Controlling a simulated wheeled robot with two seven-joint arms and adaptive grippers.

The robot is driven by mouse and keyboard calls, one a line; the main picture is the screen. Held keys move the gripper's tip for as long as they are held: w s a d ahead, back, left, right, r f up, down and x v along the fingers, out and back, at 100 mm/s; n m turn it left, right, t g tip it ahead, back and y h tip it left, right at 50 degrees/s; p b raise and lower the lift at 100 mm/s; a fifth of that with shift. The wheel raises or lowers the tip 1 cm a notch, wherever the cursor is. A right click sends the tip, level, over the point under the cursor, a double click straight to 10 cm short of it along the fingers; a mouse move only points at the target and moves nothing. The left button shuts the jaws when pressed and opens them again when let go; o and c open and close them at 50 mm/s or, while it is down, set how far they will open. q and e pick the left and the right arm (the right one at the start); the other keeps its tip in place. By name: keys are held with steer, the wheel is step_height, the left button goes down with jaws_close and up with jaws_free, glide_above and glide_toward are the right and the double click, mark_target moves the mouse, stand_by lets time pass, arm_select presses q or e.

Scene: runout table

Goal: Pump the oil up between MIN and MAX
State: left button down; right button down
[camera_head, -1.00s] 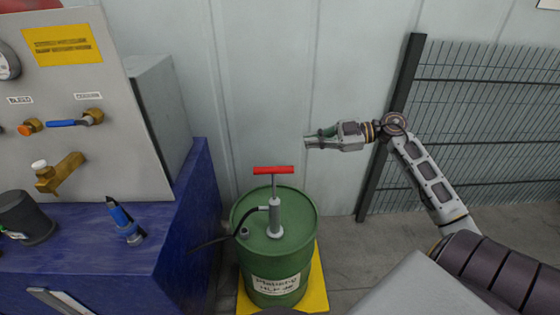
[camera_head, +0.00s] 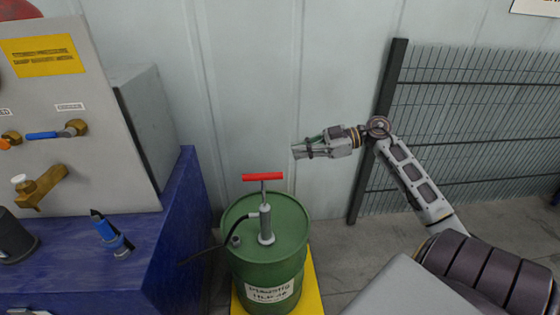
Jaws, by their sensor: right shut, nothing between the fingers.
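The pump's red T-handle (camera_head: 262,177) stands a little above the pump body on a short length of rod. A dark hose runs from the pump down to the left. My right gripper (camera_head: 297,151) is shut and empty, above and to the right of the red handle, apart from it, pointing left. No oil level gauge with MIN and MAX marks can be made out. My left gripper is not in view.
A blue bench (camera_head: 170,235) with a grey panel (camera_head: 100,140) fills the left side; brass valves with blue and orange handles sit on the panel. A yellow mat (camera_head: 313,290) lies under the drum. A mesh fence (camera_head: 470,130) stands right.

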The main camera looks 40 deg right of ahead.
glide_above(269, 176)
step_height(269, 176, down, 2)
step_height(269, 176, down, 3)
steer(key=shift+a+r, duration=0.1)
steer(key=shift+a, duration=0.05)
steer(key=shift+f, duration=0.7)
stand_by(0.3)
steer(key=shift+f, duration=0.3)
step_height(269, 176, down, 9)
steer(key=shift+f, duration=0.2)
